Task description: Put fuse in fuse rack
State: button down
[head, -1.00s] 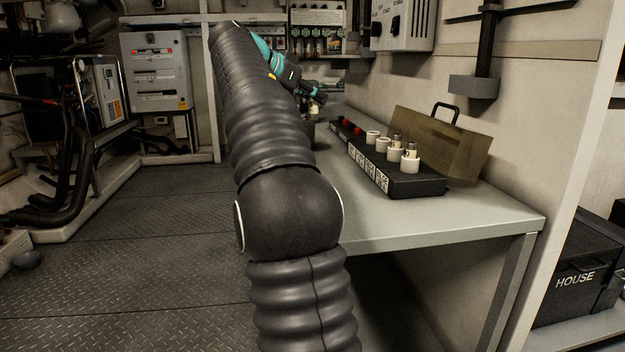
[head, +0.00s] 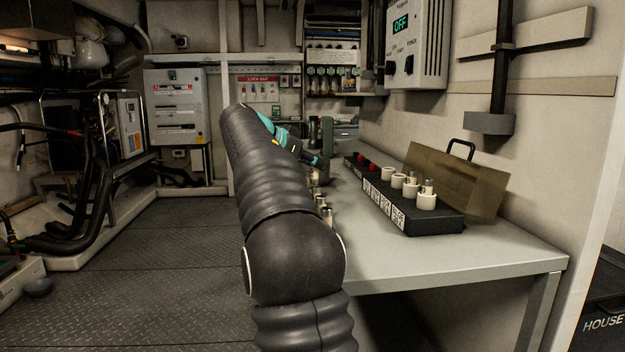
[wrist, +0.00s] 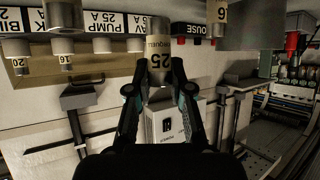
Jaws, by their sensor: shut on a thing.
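My gripper (wrist: 158,82) is shut on a fuse (wrist: 158,58), a tan cylinder with metal ends marked 25, in the wrist view. In the head view my gripper (head: 318,160) is at the far end of my arm, left of the rack, and the held fuse cannot be made out. The fuse rack (head: 445,222) is a long black block on the bench with pale round sockets, red pieces at its far end and white labels. The wrist view, seemingly upside down, shows fuses marked 20 (wrist: 19,64) and 16 (wrist: 66,60) beside a PUMP 25 A label (wrist: 103,22).
The rack stands on a grey bench (head: 470,262) with clear room at its near end. Loose fuses (head: 327,214) stand on the bench beside my arm, partly hidden. A grey OFF panel (head: 415,45) hangs above.

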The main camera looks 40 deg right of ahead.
aim_at(313, 183)
jog(key=shift+w+a+f, duration=0.15)
jog(key=shift+w, duration=0.05)
jog(key=shift+f+b, duration=0.35)
jog(key=shift+f, duration=1.65)
jog(key=shift+f, duration=0.2)
jog(key=c, duration=1)
grip_release()
jog(key=shift+c, duration=0.2)
jog(key=shift+r, duration=0.1)
jog(key=shift+r, duration=0.15)
jog(key=v, duration=1.2)
